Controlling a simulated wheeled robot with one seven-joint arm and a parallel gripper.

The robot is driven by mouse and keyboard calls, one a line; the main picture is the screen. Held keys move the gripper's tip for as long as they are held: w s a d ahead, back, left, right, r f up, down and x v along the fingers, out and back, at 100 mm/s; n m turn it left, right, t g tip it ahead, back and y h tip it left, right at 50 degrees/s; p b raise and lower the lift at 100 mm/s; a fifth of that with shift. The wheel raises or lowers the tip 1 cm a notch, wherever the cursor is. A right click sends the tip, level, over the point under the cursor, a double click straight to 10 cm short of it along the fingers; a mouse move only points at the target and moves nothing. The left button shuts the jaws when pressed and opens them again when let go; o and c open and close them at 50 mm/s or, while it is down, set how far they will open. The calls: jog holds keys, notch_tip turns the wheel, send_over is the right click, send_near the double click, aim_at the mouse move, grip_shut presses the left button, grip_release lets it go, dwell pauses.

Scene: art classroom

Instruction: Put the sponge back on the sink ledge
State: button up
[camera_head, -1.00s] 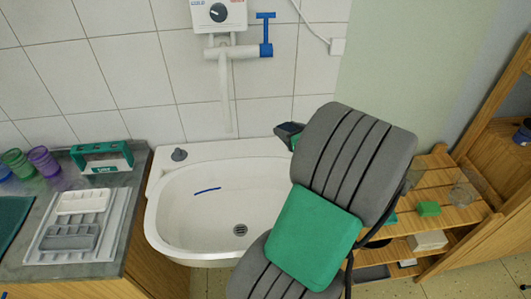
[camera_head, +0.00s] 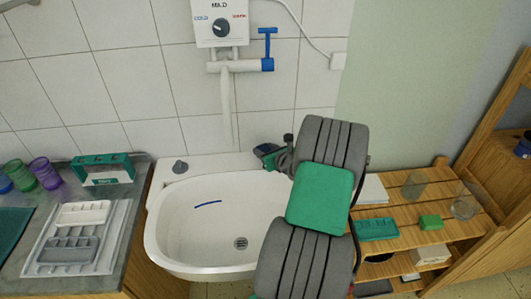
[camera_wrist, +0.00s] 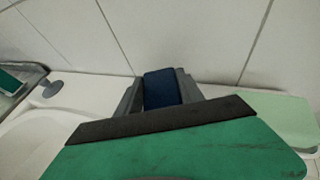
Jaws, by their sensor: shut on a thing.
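A dark blue block, which I take to be the sponge (camera_wrist: 162,88), is held between the two grey fingers of my gripper (camera_wrist: 160,92) in the wrist view. In the head view my gripper (camera_head: 268,154) is at the right end of the white sink ledge (camera_head: 218,164), near the tiled wall. The ledge also shows in the wrist view (camera_wrist: 100,83), beyond and left of the fingers. I cannot tell whether the sponge touches the ledge. Part of the ledge's right end is hidden by my arm.
A dark grey knob (camera_head: 180,166) stands on the ledge's left end. The white tap (camera_head: 226,100) hangs above the middle. A blue strip (camera_head: 208,204) lies in the basin (camera_head: 185,235).

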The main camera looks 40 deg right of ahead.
jog(key=shift+f, duration=0.6)
jog(key=shift+f, duration=0.1)
jog(key=o, duration=1.4)
jog(key=shift+o, duration=0.2)
